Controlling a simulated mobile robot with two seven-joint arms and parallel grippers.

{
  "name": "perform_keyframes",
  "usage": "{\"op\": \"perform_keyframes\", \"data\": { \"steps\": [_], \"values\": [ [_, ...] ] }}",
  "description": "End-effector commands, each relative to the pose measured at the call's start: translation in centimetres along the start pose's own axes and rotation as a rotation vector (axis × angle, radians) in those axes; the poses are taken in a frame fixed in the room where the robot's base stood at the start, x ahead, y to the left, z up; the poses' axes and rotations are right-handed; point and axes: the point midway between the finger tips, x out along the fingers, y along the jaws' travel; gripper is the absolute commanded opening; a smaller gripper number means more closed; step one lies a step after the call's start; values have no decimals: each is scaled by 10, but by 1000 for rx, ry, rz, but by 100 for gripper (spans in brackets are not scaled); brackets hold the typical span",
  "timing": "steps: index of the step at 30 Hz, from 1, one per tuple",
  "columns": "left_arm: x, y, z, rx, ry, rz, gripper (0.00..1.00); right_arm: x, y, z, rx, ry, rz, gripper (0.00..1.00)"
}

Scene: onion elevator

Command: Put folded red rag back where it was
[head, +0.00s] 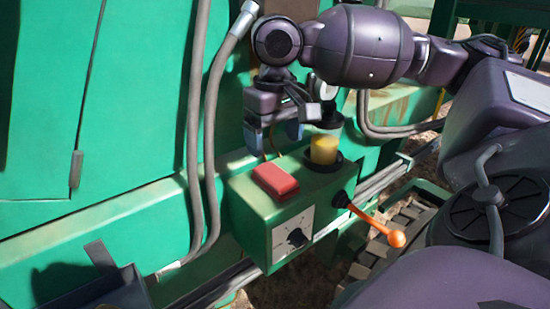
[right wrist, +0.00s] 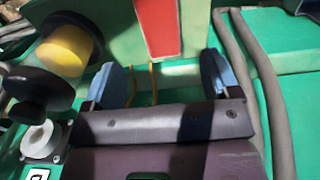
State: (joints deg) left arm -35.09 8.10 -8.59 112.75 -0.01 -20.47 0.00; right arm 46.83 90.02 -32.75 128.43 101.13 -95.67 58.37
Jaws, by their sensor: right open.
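The folded red rag (head: 275,181) lies flat on top of a green control box (head: 245,205), near its left side. My right gripper (head: 274,136) is open and empty above the back of the box, behind the rag and apart from it. Its two blue-padded fingers point down. In the right wrist view, the rag (right wrist: 160,25) lies beyond the open fingertips, roughly in line with the gap between them. My left gripper is not in view.
A yellow-filled oiler (head: 324,150) stands on the box, close to the gripper's right. An orange-knobbed lever (head: 396,239) and a dial (head: 296,237) are on the box. Grey hoses (head: 212,130) hang at the left. A dark metal piece (head: 110,280) is at the lower left.

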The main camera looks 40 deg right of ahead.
Motion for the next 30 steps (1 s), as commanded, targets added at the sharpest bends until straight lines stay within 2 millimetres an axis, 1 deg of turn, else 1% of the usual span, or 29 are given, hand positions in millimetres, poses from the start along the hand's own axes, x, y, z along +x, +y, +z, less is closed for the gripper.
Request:
{"op": "perform_keyframes", "data": {
  "steps": [1, 3, 6, 9, 13, 30],
  "values": [
    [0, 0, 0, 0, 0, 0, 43, -9, 0, -1, 0, 3, -1, 82],
    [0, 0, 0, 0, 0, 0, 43, -18, 0, 0, 0, 2, -1, 82],
    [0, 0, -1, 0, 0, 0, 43, -29, 0, 0, 0, 2, -1, 82],
    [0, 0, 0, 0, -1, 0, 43, -35, 0, 0, 0, 0, 0, 82],
    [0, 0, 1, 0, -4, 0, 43, -38, 0, 0, 0, -1, -1, 82],
    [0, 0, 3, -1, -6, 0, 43, -37, 0, 0, 0, -1, -1, 82]
  ]
}}
